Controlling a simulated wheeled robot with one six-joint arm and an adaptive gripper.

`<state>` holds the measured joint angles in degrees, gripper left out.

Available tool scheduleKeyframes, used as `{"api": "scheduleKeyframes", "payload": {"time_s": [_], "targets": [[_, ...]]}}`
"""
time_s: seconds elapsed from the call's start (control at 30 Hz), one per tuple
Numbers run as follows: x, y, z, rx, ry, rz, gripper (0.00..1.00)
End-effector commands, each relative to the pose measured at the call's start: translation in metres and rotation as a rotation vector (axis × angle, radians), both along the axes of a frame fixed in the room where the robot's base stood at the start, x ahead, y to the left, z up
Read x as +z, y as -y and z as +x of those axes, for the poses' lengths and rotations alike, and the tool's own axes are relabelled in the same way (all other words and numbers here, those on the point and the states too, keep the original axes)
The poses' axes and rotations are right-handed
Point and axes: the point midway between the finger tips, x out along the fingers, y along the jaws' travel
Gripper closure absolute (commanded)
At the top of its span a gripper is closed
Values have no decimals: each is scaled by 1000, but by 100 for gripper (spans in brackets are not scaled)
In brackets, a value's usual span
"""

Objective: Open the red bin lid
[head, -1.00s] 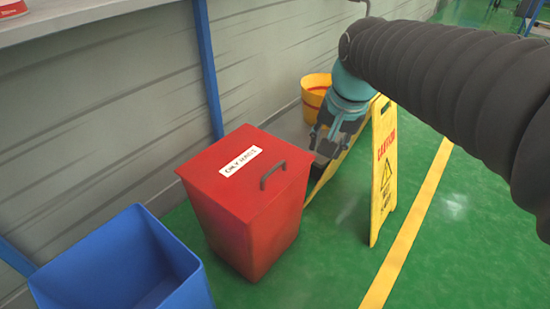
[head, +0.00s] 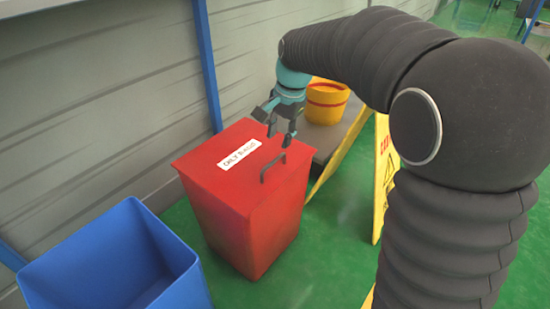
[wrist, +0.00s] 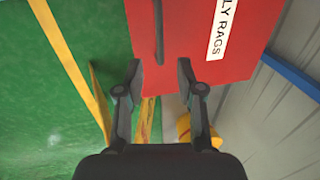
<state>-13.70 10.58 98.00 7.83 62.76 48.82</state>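The red bin (head: 245,215) stands on the green floor with its red lid (head: 215,165) shut. The lid bears a white label (head: 239,153) and a dark bar handle (head: 272,166) near its right edge. My gripper (head: 279,142) is above the lid's far edge, just behind the handle. In the wrist view, my gripper (wrist: 160,72) is open and empty, its fingers spread apart. The handle (wrist: 159,32) lies beyond the fingertips, roughly in line with the gap between them. I cannot tell the exact height of the fingertips over the lid.
An open blue bin (head: 110,270) stands left of the red bin. A yellow bucket (head: 328,100) and a yellow caution sign (head: 383,170) are behind and to the right. A grey wall with a blue post (head: 207,70) runs behind the red bin.

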Motion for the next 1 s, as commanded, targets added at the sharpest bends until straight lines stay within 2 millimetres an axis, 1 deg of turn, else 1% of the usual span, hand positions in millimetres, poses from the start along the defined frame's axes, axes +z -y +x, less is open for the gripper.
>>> {"api": "scheduleKeyframes", "payload": {"time_s": [0.03, 0.2, 0.4, 0.5, 0.6, 0.9, 0.97, 1.0], "targets": [[-13, -2, 1, 1, -4, -1, 63], [-43, -6, 4, 1, -3, 0, 63], [-69, -11, 8, 1, -1, 0, 63], [-77, -12, 9, 1, -1, 0, 63], [-81, -13, 9, 2, 0, -1, 63], [-82, -13, 10, 1, 1, -1, 63], [-82, -13, 10, 1, 1, -1, 78], [-82, -13, 10, 1, 1, -1, 88]]}}
